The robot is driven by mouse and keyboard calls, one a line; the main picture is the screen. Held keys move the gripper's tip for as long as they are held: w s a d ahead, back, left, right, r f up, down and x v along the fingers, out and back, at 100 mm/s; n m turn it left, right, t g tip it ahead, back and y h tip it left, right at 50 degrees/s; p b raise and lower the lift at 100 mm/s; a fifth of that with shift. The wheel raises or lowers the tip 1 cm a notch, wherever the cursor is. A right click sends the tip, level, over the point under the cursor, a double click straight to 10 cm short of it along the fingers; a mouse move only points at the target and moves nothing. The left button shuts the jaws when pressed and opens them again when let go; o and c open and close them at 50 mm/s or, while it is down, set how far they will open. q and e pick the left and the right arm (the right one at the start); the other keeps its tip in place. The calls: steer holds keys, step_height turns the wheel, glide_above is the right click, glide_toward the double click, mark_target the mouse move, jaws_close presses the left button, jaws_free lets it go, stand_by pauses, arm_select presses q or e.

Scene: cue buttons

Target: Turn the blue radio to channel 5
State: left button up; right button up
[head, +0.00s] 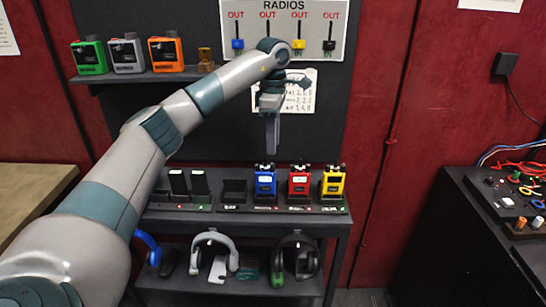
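The blue radio (265,184) stands upright in a charger slot on the shelf unit's top, left of the red radio (299,183) and the yellow radio (333,182). My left arm reaches in from the left, and my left gripper (271,148) points down above the blue radio, apart from it. Its fingers look narrow from this side, so I cannot tell whether they are open. The blue radio's channel setting is too small to read. My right gripper is not in view.
Black chargers (188,207) line the shelf top. Headsets (215,252) hang or lie below. Green, white and orange devices (166,53) sit on an upper shelf at left. A RADIOS board (283,8) hangs behind. A cluttered black bench (480,215) stands at right.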

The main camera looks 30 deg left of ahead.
mark_target(273, 164)
arm_select(q)
step_height(273, 164, down, 7)
steer(key=shift+r+p, duration=0.2)
steer(key=shift+p, duration=0.55)
jaws_close()
